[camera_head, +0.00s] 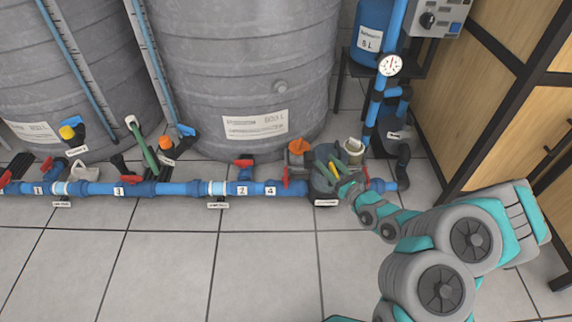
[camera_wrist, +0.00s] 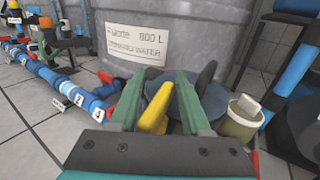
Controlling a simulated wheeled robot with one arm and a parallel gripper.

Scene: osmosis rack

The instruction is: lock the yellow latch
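The yellow latch (camera_wrist: 156,108) is a short yellow bar that shows between the two green fingers of my gripper (camera_wrist: 158,98) in the wrist view. My gripper looks open, with the latch close to its left finger and a gap toward its right finger. I cannot tell whether either finger touches the latch. In the head view my gripper (camera_head: 332,163) is over the dark housing at the right end of the blue pipe, and a bit of the yellow latch (camera_head: 337,170) shows there. The latch's far end and its mount are partly hidden.
A blue pipe (camera_head: 180,188) with red-handled valves and number tags runs along the floor. A large grey tank (camera_head: 240,70) stands close behind. A beige cup-like part (camera_wrist: 240,118) is right of my gripper. Wooden cabinets (camera_head: 505,100) stand at the right. The front floor is clear.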

